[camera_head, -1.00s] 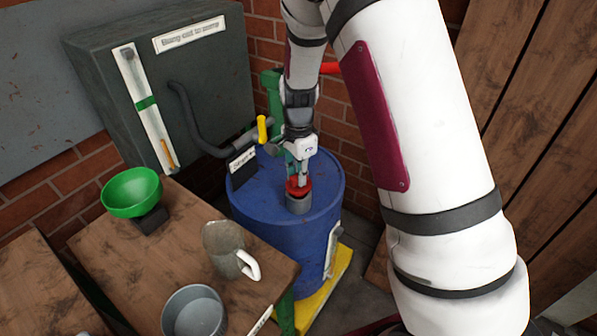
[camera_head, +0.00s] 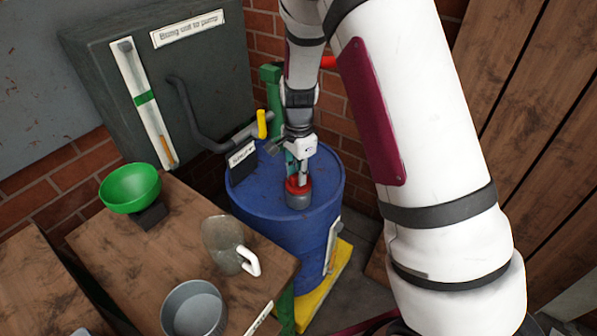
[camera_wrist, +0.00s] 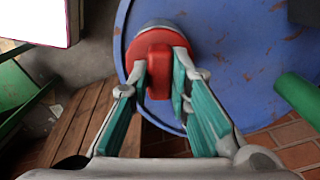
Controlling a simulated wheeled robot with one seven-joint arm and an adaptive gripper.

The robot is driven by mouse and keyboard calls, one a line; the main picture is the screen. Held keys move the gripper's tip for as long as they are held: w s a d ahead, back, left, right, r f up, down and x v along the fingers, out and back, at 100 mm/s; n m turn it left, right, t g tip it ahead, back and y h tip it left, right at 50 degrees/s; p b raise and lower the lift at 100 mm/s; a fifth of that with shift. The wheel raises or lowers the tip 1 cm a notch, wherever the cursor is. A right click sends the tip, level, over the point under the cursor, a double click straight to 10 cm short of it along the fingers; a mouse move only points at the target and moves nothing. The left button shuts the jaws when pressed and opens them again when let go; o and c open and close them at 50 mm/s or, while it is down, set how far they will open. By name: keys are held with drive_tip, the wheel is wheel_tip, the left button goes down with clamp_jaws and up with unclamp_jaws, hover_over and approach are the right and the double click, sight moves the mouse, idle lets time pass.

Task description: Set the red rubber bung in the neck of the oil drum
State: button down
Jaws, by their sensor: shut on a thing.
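The red rubber bung (camera_head: 297,184) is at the top of the grey neck (camera_head: 299,200) on the blue oil drum (camera_head: 262,200). It also shows in the wrist view (camera_wrist: 158,55), with the neck's grey rim (camera_wrist: 153,26) just beyond it. My gripper (camera_wrist: 160,70) is shut on the bung's raised grip, one finger on each side. In the head view, my gripper (camera_head: 303,174) comes down over the neck from above. The bung looks in line with the neck and touching it. How deep it sits is hidden.
A wooden bench to the left holds a green funnel (camera_head: 131,188), a clear jug (camera_head: 222,243) and a grey pan (camera_head: 193,310). A pipe with a yellow handle (camera_head: 262,124) and a dark sign (camera_head: 241,160) stand close by the drum's back left. A brick wall is behind.

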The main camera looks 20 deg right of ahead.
drive_tip(key=shift+f+b, duration=0.3)
drive_tip(key=shift+f, duration=0.3)
idle(0.6)
drive_tip(key=c, duration=1.4)
unclamp_jaws()
drive_tip(key=shift+r, duration=6)
